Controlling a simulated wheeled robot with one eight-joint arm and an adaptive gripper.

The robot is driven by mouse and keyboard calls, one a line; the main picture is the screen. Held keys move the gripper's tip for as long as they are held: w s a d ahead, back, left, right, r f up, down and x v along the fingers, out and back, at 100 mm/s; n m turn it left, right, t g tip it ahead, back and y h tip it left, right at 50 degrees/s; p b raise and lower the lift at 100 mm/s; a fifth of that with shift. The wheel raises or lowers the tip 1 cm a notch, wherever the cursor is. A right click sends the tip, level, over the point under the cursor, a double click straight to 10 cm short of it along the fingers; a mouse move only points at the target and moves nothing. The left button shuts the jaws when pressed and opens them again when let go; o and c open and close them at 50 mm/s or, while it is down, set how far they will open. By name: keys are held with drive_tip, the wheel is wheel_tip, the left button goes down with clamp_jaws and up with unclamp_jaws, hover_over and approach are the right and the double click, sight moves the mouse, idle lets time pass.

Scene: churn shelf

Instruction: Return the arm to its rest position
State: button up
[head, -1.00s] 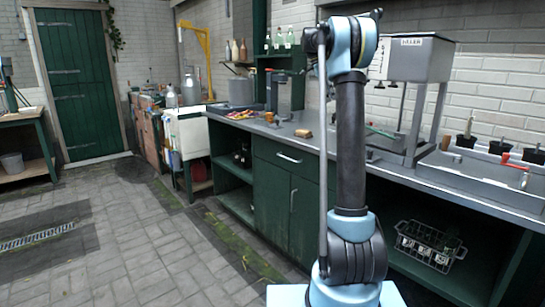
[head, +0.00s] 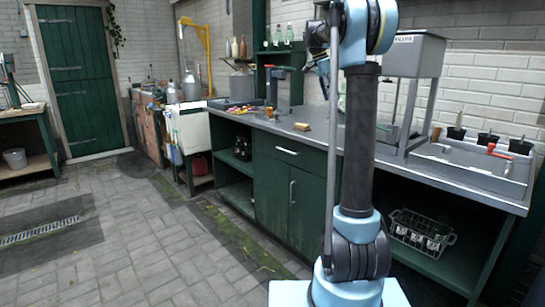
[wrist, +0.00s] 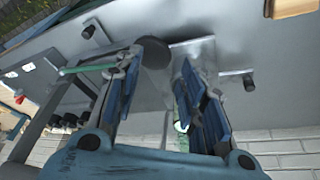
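My arm (head: 357,150) stands upright on its pale blue base in the head view, in front of the counter. Its upper joint (head: 365,25) is near the top edge of the picture. In the head view I cannot make out my gripper's fingers. In the wrist view my gripper (wrist: 160,65) has its two blue-and-grey fingers spread apart, with nothing visibly held between them. A dark round thing (wrist: 153,52) shows near the left fingertip; I cannot tell its distance.
The long green counter (head: 240,122) runs behind my arm, with a sink (head: 480,165) at the right. A wire crate of bottles (head: 420,235) sits on the shelf below. A metal machine (head: 415,55) stands on top. The paved floor at left (head: 130,225) is clear.

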drive_tip(key=s+a+f+n+y, duration=0.1)
drive_tip(key=s+f+n, duration=0.25)
drive_tip(key=s, duration=0.55)
drive_tip(key=s+a+f+n+t, duration=0.15)
drive_tip(key=s+f, duration=0.25)
drive_tip(key=s, duration=0.5)
drive_tip(key=s+a+f+n+y, duration=0.1)
drive_tip(key=s+f+n, duration=0.3)
drive_tip(key=s, duration=0.4)
drive_tip(key=s+a+f+n+y, duration=0.2)
drive_tip(key=s+f+n, duration=0.5)
drive_tip(key=s+f, duration=1.3)
wheel_tip(320, 180, down, 2)
drive_tip(key=shift+a+n+t, duration=0.35)
drive_tip(key=shift+a+n, duration=0.05)
drive_tip(key=shift+w+f, duration=0.2)
drive_tip(key=shift+w, duration=0.2)
drive_tip(key=shift+c, duration=0.4)
